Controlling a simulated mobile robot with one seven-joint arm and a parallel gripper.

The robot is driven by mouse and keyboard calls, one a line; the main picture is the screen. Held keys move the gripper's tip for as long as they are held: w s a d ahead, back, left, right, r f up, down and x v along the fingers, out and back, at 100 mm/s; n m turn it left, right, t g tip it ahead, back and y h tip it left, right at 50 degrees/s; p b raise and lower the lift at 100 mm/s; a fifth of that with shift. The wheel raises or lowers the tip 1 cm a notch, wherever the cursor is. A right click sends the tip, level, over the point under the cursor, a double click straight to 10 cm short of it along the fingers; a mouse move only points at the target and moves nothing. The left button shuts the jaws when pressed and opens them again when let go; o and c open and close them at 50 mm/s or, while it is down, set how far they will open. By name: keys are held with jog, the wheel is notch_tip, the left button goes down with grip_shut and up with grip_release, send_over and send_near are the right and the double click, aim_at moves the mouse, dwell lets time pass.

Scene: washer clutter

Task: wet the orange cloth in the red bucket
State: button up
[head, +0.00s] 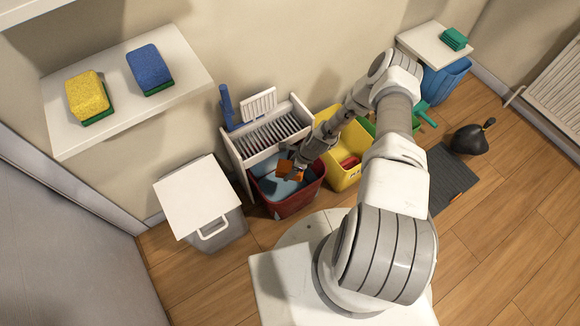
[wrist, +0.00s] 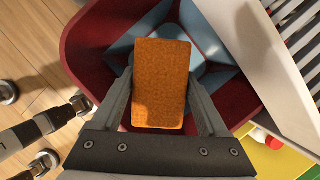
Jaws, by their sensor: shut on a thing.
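The red bucket (head: 290,207) stands on the floor in front of a white slatted rack, with blue surfaces inside it. It also fills the background of the wrist view (wrist: 85,45). My gripper (head: 298,163) is over the bucket's opening, pointing down into it. In the wrist view my gripper (wrist: 161,95) is shut on the orange cloth (wrist: 162,75), a flat rectangular block between the two fingers. The cloth also shows in the head view (head: 286,171). I cannot tell whether the cloth touches the blue surface below it.
The white slatted rack (head: 268,140) stands close behind the red bucket. A yellow bucket (head: 343,178) with something red in it stands to the right. A lidded bin (head: 198,195) is to the left.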

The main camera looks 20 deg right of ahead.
notch_tip(320, 180, down, 12)
jog(key=b, duration=0.5)
jog(key=shift+b, duration=0.4)
